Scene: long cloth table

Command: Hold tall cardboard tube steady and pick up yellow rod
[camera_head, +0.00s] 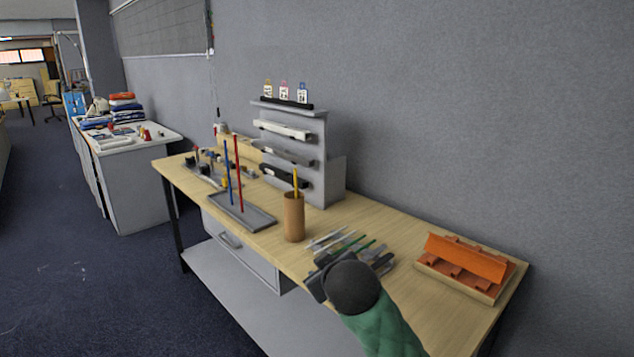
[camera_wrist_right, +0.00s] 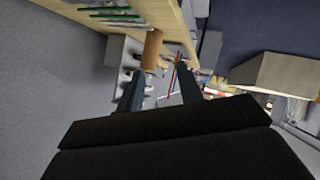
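The tall cardboard tube (camera_head: 294,218) stands upright on the wooden table, near its front edge. The yellow rod (camera_head: 296,182) sticks up out of the tube's top. My right gripper (camera_head: 318,282) is in front of the table, nearer than the tube and slightly right of it; my wrist hides part of it. The right wrist view shows its two fingers (camera_wrist_right: 158,88) spread and empty, with the tube (camera_wrist_right: 152,48) beyond them and apart from them. I cannot clearly make out the rod there. My left gripper is not in view.
A grey tray (camera_head: 242,213) with upright blue (camera_head: 227,172) and red (camera_head: 239,175) rods lies left of the tube. Several thin tools (camera_head: 345,243) lie right of it. An orange rack (camera_head: 465,262) is at the right end. A grey shelf unit (camera_head: 300,150) stands behind.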

